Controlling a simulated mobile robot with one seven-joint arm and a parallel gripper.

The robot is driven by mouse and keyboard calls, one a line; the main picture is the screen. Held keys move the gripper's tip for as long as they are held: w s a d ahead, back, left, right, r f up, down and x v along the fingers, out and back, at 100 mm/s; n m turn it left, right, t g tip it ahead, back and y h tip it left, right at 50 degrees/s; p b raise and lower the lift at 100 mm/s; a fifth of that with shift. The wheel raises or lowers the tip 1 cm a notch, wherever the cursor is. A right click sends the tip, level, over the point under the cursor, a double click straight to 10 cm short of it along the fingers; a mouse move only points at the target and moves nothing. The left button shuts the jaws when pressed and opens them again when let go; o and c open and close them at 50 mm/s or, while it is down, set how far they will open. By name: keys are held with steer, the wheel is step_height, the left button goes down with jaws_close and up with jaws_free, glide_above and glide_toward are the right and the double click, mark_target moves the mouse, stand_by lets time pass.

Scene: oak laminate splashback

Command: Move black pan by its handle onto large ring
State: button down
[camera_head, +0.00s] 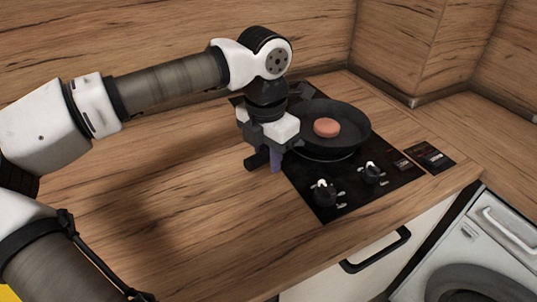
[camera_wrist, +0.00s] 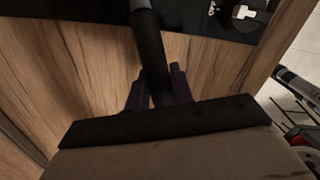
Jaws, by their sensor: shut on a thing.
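The black pan (camera_head: 345,122) is over the black hob (camera_head: 322,200) and looks level, with a round pinkish-brown item (camera_head: 327,127) in it. A pale ring edge (camera_head: 338,157) shows below the pan's near side; I cannot tell whether the pan touches it. My gripper (camera_head: 277,158) is left of the pan, over the hob's left edge. In the wrist view my gripper (camera_wrist: 160,92) is shut on the pan's dark handle (camera_wrist: 149,40), with a finger on each side. The pan's underside and most of the ring are hidden.
Two knobs (camera_head: 325,192) (camera_head: 372,173) stand on the hob's front. A small dark panel (camera_head: 430,156) lies to the right. Wooden walls (camera_head: 400,45) close the back and right. The counter (camera_head: 190,190) on the left is clear. A washing machine (camera_head: 485,250) stands at lower right.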

steer(key=shift+f+b, duration=0.4)
stand_by(0.3)
steer(key=c, duration=1.1)
jaws_free()
steer(key=shift+c, duration=0.2)
steer(key=shift+f, duration=0.1)
steer(key=shift+s+a+b, duration=0.4)
steer(key=shift+s+a, duration=2)
steer(key=shift+a, duration=0.2)
step_height(320, 180, up, 7)
steer(key=p, duration=0.4)
